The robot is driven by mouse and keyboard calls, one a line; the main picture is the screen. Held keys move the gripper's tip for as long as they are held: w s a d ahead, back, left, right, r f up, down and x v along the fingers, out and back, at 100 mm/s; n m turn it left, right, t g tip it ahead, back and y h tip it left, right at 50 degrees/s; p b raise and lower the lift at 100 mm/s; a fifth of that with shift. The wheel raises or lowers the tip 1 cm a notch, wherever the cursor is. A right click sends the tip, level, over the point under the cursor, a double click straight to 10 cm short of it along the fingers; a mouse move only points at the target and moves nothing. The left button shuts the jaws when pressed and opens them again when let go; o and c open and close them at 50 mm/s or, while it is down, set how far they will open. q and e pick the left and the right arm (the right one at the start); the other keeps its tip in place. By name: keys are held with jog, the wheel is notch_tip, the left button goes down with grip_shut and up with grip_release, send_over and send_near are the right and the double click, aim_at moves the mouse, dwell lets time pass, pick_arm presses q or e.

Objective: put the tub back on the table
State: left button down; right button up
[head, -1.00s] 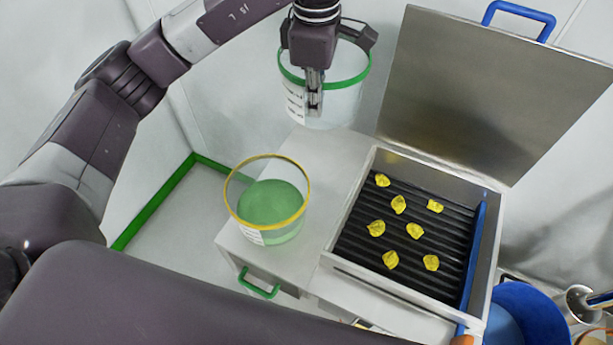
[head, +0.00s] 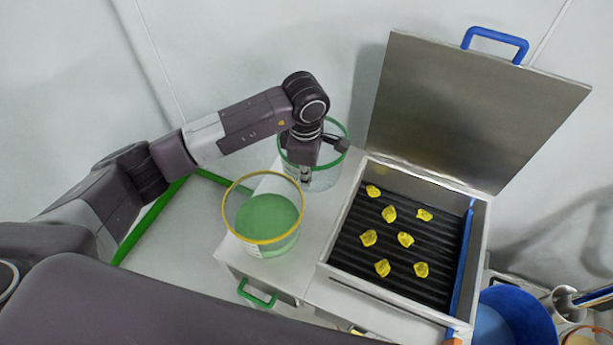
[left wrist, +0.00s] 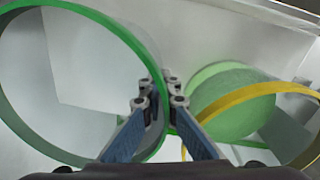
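The clear tub with a green rim (head: 326,179) is at the back of the white table (head: 318,290), behind the other tub. It looks upright and empty, and I cannot tell whether its base touches the tabletop. My left gripper (head: 306,177) is shut on the tub's wall, pointing down. In the left wrist view, the fingers (left wrist: 163,92) straddle the green rim of the tub (left wrist: 85,75). My arm hides part of the tub in the head view. My right gripper is not in view.
A yellow-rimmed tub with green contents (head: 266,216) stands close in front. To the right is an open steel grill box (head: 340,268) holding several yellow pieces, its lid (head: 470,110) raised. A blue container (head: 515,315) is at lower right.

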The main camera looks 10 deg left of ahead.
pick_arm(q)
jog(key=shift+f, duration=0.6)
jog(key=shift+f, duration=0.15)
jog(key=c, duration=2.2)
grip_release()
jog(key=shift+o, duration=0.2)
